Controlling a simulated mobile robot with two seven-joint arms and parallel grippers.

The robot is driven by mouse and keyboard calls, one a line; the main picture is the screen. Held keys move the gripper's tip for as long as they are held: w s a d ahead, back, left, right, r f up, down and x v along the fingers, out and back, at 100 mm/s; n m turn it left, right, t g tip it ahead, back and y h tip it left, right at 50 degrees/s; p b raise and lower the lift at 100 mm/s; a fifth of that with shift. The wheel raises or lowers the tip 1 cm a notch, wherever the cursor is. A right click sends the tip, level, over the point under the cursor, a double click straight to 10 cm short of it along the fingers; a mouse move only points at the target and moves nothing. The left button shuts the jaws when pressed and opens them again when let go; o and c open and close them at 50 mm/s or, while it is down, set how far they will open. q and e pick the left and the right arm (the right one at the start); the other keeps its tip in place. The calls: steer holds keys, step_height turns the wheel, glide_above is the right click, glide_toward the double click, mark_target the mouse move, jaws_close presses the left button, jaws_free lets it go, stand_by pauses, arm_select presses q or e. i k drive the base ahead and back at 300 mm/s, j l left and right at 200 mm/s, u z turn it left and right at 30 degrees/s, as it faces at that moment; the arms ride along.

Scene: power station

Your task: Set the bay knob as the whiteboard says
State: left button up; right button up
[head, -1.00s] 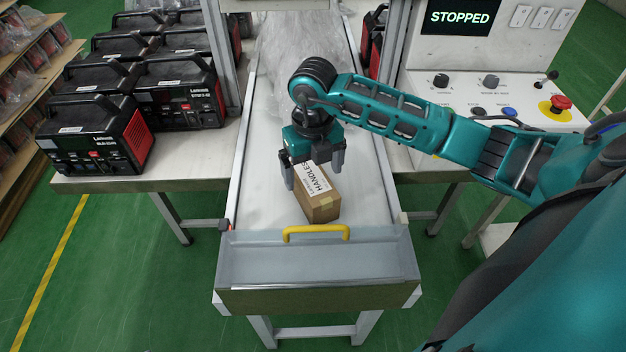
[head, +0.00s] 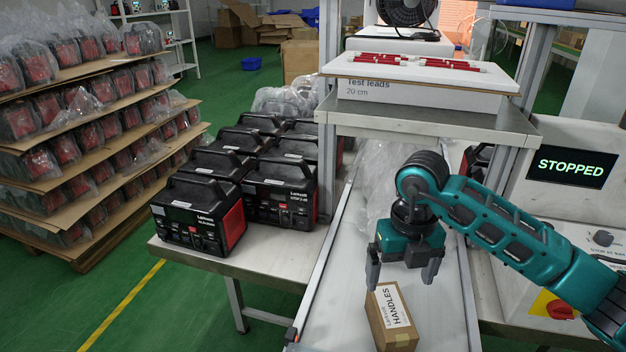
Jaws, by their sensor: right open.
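The control panel with the STOPPED display (head: 570,166) stands at the right edge. No whiteboard is in view. My right gripper (head: 402,280) is open and empty, pointing down over the conveyor (head: 340,290). A cardboard box labelled HANDLES (head: 392,318) lies just below and in front of its fingers. My left gripper is not in view.
Black and red power stations (head: 205,212) stand on a table at the left of the conveyor. A shelf (head: 430,120) with a Test leads box (head: 415,92) spans above the conveyor. Stacked racks (head: 70,110) fill the far left. Green floor (head: 190,300) is clear in front.

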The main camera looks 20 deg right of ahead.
mark_target(604, 237)
steer(key=k, duration=1)
